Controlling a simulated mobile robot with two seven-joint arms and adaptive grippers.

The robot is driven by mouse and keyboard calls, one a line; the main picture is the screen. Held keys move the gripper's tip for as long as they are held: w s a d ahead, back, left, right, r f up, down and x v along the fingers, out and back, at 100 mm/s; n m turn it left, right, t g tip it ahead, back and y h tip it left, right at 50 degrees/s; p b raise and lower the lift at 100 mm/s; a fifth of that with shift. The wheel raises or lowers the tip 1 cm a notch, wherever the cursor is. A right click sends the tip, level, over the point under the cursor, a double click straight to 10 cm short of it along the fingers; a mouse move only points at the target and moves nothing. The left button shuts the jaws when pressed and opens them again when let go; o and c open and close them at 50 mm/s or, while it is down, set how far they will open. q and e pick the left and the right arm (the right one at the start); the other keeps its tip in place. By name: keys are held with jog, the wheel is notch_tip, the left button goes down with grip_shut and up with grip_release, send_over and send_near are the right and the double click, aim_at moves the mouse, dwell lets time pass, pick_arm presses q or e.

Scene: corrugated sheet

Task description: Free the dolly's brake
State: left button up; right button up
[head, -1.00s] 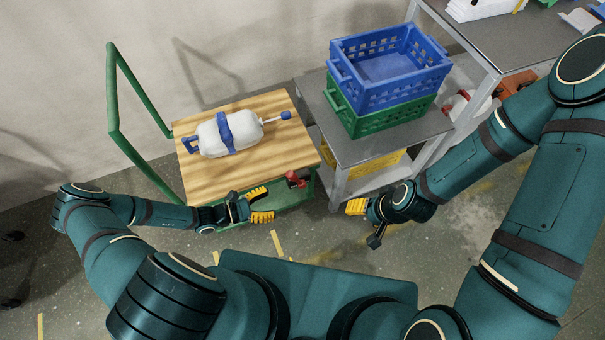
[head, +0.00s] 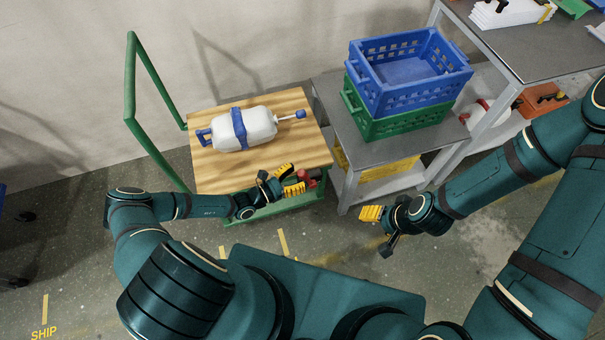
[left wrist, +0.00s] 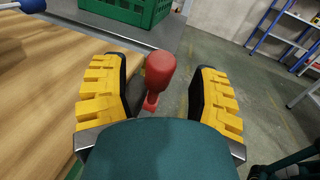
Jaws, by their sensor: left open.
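The dolly (head: 290,155) has a wooden deck, a green frame and a tall green push handle (head: 130,90). Its red brake lever (head: 312,178) sits at the near right edge of the deck. My left gripper (head: 291,178) is open at that edge, with its yellow fingers close to the lever. In the left wrist view the lever's red knob (left wrist: 160,70) stands between the two open fingers, apart from both, and its lower stem is partly hidden by my gripper. My right gripper (head: 372,213) hangs over the floor right of the dolly; its finger gap is unclear.
A white bottle-like load with a blue strap (head: 240,128) lies on the deck. Right of the dolly, a grey cart (head: 400,150) bears a blue crate (head: 410,75) on a green crate (head: 400,120). Floor in front is clear.

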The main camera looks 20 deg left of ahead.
pick_arm(q)
jog(key=shift+x, duration=1.25)
jog(key=shift+c, duration=0.2)
grip_shut()
